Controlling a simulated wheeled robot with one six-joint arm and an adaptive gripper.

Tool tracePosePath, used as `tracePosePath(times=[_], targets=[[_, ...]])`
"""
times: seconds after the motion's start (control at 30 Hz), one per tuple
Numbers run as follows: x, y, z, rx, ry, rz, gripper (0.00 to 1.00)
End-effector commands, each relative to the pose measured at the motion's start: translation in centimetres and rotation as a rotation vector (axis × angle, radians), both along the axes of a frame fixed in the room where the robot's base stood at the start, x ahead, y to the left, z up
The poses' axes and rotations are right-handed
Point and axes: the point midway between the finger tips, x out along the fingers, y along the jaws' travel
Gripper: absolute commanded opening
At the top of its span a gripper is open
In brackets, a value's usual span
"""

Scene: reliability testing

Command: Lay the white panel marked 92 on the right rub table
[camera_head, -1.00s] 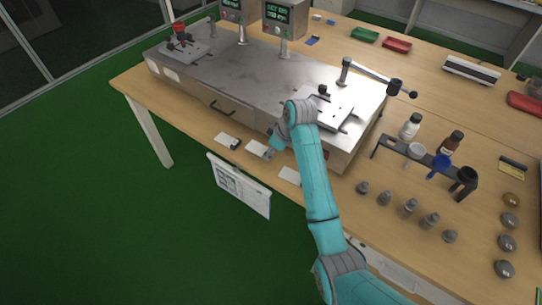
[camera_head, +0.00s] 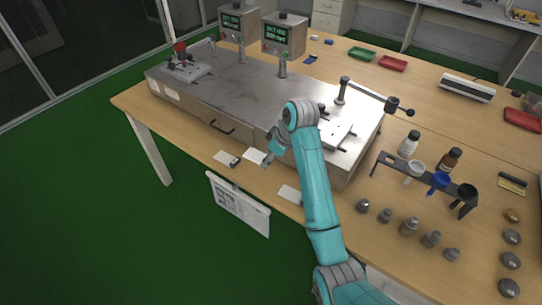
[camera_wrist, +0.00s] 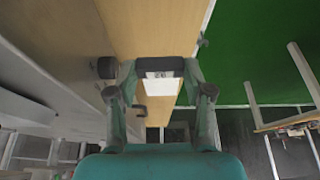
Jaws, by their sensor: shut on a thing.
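The white panel marked 92 (camera_head: 254,157) is in my gripper (camera_head: 268,157), above the wooden bench in front of the steel machine. In the wrist view the white panel (camera_wrist: 160,87) shows between the two fingers of my gripper (camera_wrist: 161,68), its marking upside down and small. My gripper is shut on it, and the panel looks a little raised off the bench. The right rub table (camera_head: 337,133) is a light plate on the machine's right end, partly hidden behind my arm. It lies to the right of my gripper and higher.
Two other white panels lie at the bench edge, one left (camera_head: 224,157) and one right (camera_head: 289,195). A lever arm (camera_head: 372,97) reaches over the machine's right end. A rack with bottles and cups (camera_head: 425,180) and several grey weights stand to the right.

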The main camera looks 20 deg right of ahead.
Motion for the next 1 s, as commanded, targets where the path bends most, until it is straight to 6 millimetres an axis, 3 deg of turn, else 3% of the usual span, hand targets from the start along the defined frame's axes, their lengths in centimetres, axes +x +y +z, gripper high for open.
tracePosePath(times=[1.0], targets=[[0.0, 0.0, -5.2, 0.000, 0.000, 0.000, 0.22]])
